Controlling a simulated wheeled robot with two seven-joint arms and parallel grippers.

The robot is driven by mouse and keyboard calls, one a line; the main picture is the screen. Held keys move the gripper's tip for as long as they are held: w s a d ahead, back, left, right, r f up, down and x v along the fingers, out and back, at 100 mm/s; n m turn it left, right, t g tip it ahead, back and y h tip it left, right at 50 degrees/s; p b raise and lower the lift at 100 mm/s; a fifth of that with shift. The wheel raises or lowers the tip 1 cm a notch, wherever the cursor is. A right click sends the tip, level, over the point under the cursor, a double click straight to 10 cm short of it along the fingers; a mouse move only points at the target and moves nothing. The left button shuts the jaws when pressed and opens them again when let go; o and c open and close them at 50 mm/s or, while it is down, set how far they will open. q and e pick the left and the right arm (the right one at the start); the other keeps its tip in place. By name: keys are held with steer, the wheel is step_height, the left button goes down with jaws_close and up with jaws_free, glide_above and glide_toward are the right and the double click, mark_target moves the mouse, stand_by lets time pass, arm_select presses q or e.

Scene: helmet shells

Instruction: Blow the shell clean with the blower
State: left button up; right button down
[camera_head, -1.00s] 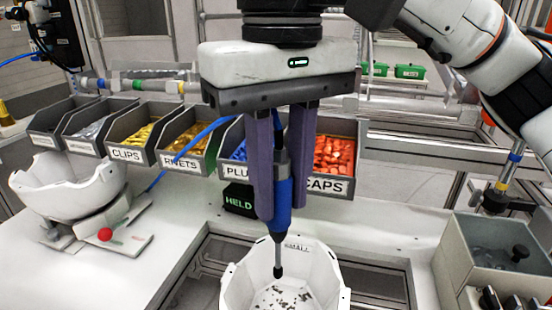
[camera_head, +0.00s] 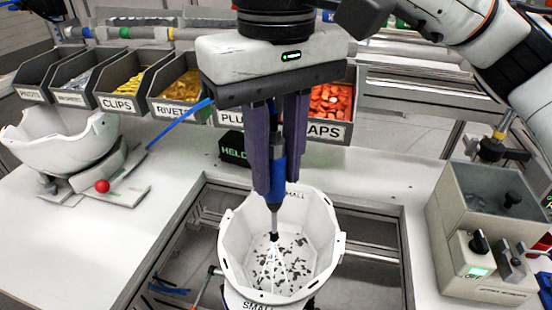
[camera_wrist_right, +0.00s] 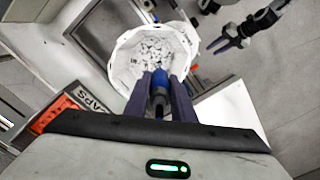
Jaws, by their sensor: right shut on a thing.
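The blower (camera_head: 278,179) is a blue tool with a dark nozzle. My right gripper (camera_head: 277,190) is shut on it and holds it upright, nozzle down over the shell's opening. The white shell (camera_head: 331,232) sits open side up, with many dark bits (camera_head: 290,250) inside. A pale jet fans out from the nozzle onto them. In the right wrist view the blower (camera_wrist_right: 159,82) shows between the fingers, with the shell (camera_wrist_right: 122,62) beyond. A dark forked gripper, apparently my left one (camera_wrist_right: 232,40), hangs away from the shell, fingers apart and empty.
A second white shell (camera_head: 60,140) rests on a stand at left. Bins of clips, rivets and caps (camera_head: 330,100) line the back. A black block (camera_head: 232,146) stands behind the shell. A grey box with switches (camera_head: 490,225) is at right. A blue hose (camera_head: 180,122) runs leftward.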

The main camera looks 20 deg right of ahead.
steer(key=shift+w+a, duration=0.1)
steer(key=shift+a, duration=0.1)
stand_by(0.4)
steer(key=shift+w+a, duration=0.35)
steer(key=shift+a, duration=0.2)
steer(key=shift+w+a, duration=0.35)
steer(key=shift+a, duration=0.2)
steer(key=shift+w+d, duration=0.1)
steer(key=shift+w, duration=0.05)
steer(key=shift+w+d, duration=0.6)
steer(key=shift+w, duration=0.25)
steer(key=shift+w+d, duration=0.6)
steer(key=shift+w, duration=0.35)
steer(key=shift+w+d, duration=0.65)
steer(key=shift+w, duration=0.25)
steer(key=shift+w+d, duration=0.65)
steer(key=shift+w, duration=0.25)
stand_by(0.5)
